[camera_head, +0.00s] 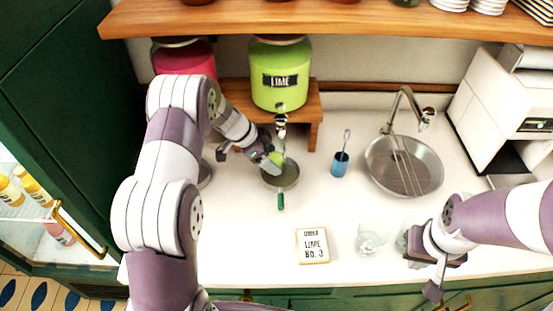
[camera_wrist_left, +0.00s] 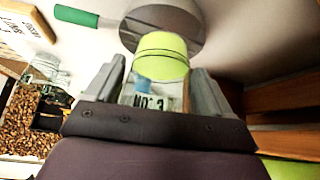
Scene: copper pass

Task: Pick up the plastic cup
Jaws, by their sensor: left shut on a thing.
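My left gripper (camera_head: 268,158) is under the tap of the lime dispenser (camera_head: 280,90), above a round grey metal tray (camera_head: 283,178) with a green handle. In the left wrist view it is shut on a cup (camera_wrist_left: 160,62) that looks lime green in its upper part, with a thin dark line around it. A pale part with "NO. 3" lettering shows between the fingers (camera_wrist_left: 155,95). In the head view the gripper mostly hides the cup. My right gripper (camera_head: 436,268) is at the counter's front right; its jaw opening is unclear.
Clear glasses (camera_head: 371,240) stand left of my right gripper. A sign reading "LIME NO. 3" (camera_head: 313,246) lies at the front. A blue holder (camera_head: 339,166) and a sink (camera_head: 404,172) are to the right. A wooden shelf (camera_head: 340,22) hangs above.

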